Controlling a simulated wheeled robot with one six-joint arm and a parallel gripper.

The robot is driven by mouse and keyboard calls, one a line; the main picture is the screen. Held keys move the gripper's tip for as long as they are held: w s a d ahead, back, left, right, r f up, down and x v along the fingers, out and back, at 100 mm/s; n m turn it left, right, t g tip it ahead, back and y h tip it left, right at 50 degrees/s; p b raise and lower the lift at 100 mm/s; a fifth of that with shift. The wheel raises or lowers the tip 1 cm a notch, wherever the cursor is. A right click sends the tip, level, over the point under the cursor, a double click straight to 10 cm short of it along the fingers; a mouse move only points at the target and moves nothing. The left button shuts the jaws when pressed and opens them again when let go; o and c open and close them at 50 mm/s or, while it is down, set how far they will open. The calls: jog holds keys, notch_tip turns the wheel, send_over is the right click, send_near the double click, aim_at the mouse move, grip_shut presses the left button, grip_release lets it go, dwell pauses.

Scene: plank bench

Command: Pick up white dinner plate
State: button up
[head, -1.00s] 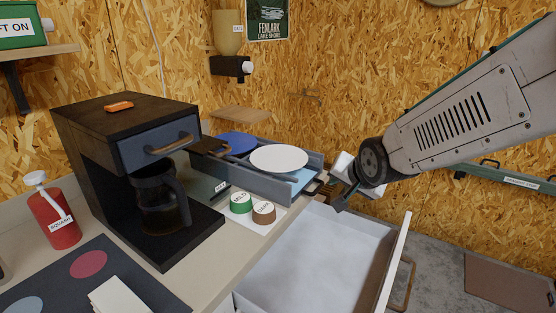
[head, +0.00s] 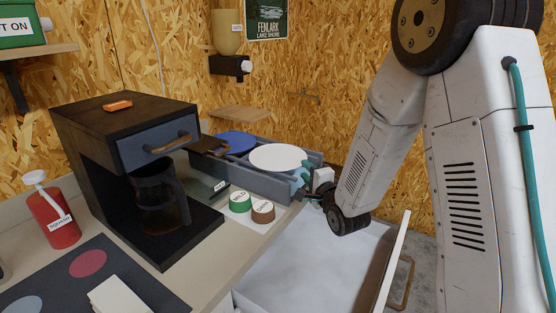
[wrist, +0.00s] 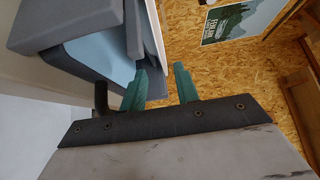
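The white dinner plate (head: 275,157) lies across the top of a grey-blue divided tray (head: 253,187) on the bench. My gripper (head: 302,170) is at the plate's right edge, with its teal fingers reaching toward the rim. In the wrist view, the two teal fingers of my gripper (wrist: 161,76) stand apart. A thin white edge, seemingly the plate's rim (wrist: 154,35), runs up from the gap between them. I cannot tell whether either finger touches it. The tray (wrist: 90,25) fills the upper left of the wrist view.
A blue plate (head: 236,141) lies in the tray's far-left part. A coffee machine (head: 125,117) stands left of the tray. Green (head: 240,202) and brown (head: 263,212) round items sit in front. An open white drawer (head: 310,262) lies below my wrist.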

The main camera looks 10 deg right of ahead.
aim_at(301, 165)
jog(key=w, duration=0.4)
jog(key=shift+w+a, duration=0.15)
jog(key=shift+a, duration=0.2)
grip_shut()
jog(key=shift+r, duration=0.1)
